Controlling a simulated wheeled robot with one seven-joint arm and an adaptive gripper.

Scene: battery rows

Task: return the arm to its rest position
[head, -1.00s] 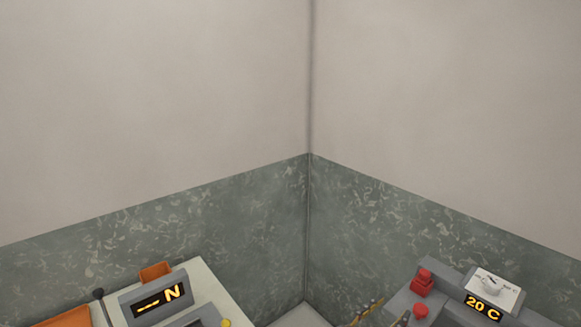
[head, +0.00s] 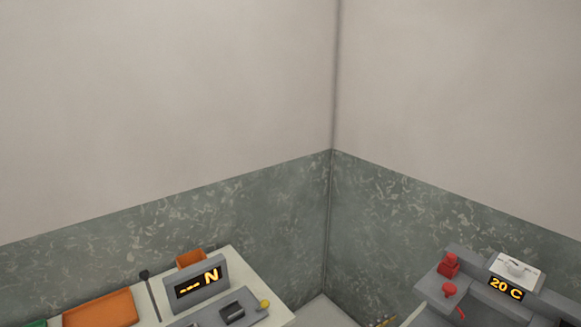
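My gripper and arm do not show clearly in the head view, so the state of the gripper cannot be seen. The head view looks into a room corner with two work surfaces low in the picture. On the left bench, a grey display (head: 201,283) shows dashes and the letter N. On the right, a grey unit has a display (head: 506,289) reading 20 C.
Red parts (head: 449,265) sit on the right unit.

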